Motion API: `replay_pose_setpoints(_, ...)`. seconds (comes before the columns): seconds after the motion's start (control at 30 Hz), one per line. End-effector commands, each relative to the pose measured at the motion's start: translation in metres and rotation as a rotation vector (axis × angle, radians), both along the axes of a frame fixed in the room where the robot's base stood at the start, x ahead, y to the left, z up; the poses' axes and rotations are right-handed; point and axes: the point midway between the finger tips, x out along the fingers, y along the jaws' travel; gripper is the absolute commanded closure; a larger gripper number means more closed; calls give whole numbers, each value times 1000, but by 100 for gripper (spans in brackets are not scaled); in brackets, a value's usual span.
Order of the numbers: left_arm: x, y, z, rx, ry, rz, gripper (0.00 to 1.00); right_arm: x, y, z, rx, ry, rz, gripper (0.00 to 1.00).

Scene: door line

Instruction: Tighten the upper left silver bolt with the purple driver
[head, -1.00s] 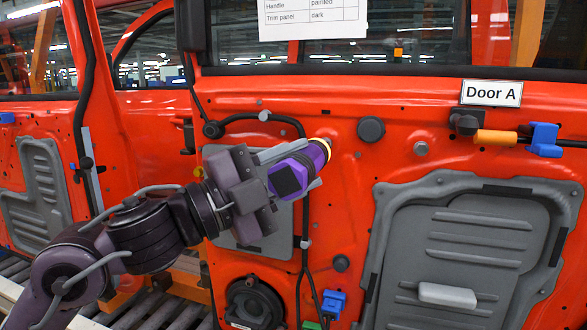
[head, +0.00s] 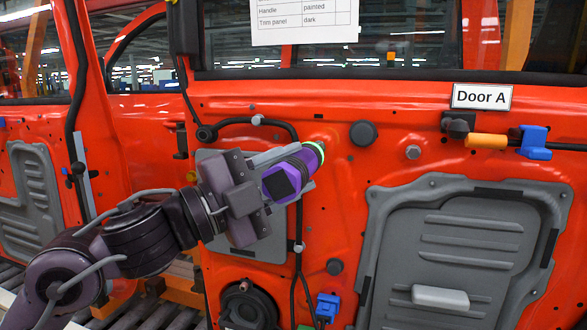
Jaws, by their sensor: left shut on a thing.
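My left gripper (head: 288,173) is shut on the purple driver (head: 303,160). The driver points up and to the right, with its nose at the orange-red door panel. A ring near its front end glows green. The driver's tip and whatever is directly behind it are hidden, so I cannot tell whether the tip touches a bolt. One silver bolt head (head: 257,120) shows above and left of the driver. My right gripper is not in view.
The Door A sign (head: 482,96) is at upper right. A dark round plug (head: 363,133), an orange cylinder (head: 486,141) and a blue clip (head: 534,143) stick out from the door. A black cable (head: 296,215) runs down beside the driver. A grey trim panel (head: 385,215) covers the lower right.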

Motion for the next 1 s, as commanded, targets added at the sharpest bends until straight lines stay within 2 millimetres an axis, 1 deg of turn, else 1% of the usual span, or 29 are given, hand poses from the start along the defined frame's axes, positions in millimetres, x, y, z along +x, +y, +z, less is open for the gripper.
replay_pose_setpoints(0.07, 0, 3, 3, -6, -2, 8, 100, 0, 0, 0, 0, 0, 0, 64)
replay_pose_setpoints(0.17, -6, 4, 2, -5, -4, 6, 100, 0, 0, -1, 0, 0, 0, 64)
replay_pose_setpoints(0.7, -46, 16, 2, -4, -5, 2, 100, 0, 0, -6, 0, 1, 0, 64)
replay_pose_setpoints(1.0, -65, 22, 2, -4, -5, 1, 100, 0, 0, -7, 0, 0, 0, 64)
